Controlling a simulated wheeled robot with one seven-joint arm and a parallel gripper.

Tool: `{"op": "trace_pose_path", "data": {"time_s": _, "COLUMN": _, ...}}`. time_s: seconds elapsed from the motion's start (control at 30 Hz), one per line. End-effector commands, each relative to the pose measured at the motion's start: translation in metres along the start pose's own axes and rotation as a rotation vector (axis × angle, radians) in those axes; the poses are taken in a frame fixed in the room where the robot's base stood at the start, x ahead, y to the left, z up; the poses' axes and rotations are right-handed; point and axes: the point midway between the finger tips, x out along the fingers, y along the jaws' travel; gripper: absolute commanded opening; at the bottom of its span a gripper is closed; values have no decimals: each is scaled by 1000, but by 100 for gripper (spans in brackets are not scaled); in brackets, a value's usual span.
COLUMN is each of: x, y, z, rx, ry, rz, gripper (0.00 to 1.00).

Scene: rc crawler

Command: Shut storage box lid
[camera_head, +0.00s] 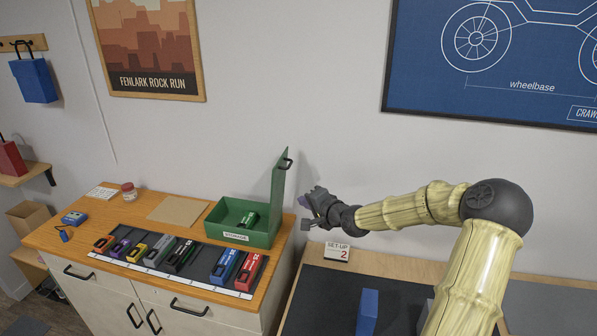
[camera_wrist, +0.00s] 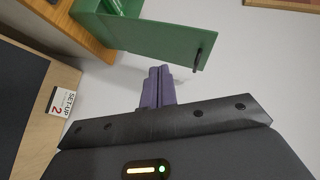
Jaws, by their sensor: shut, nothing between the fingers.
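The green storage box (camera_head: 240,236) stands on the wooden cabinet top, with a "STORAGE" label on its front. Its green lid (camera_head: 279,190) stands open and upright on the box's right side, with a dark handle near its top. A dark green item lies inside the box. My gripper (camera_head: 305,213) is just to the right of the lid, on its outer side. In the wrist view the purple fingers (camera_wrist: 157,88) are together and empty, below the lid (camera_wrist: 155,45). The lid's black handle (camera_wrist: 198,58) shows at its right end. Whether the fingers touch the lid is unclear.
Several coloured battery-like packs (camera_head: 183,255) lie in a row on a dark mat in front of the box. A brown board (camera_head: 178,211) lies behind them. A "SET-UP 2" card (camera_head: 337,252) stands on the lower table, near a blue block (camera_head: 367,312). The wall is close behind.

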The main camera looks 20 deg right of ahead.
Motion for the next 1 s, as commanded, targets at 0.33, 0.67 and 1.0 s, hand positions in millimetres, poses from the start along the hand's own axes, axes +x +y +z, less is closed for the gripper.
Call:
{"op": "trace_pose_path", "data": {"time_s": 0.33, "x": -27, "y": -24, "z": -84, "rx": 201, "ry": 146, "rz": -236, "gripper": 0}}
{"op": "trace_pose_path", "data": {"time_s": 0.67, "x": -24, "y": -24, "z": -84, "rx": 198, "ry": 146, "rz": -230, "gripper": 0}}
{"op": "trace_pose_path", "data": {"time_s": 1.0, "x": 20, "y": -38, "z": -86, "rx": 196, "ry": 136, "rz": -231, "gripper": 0}}
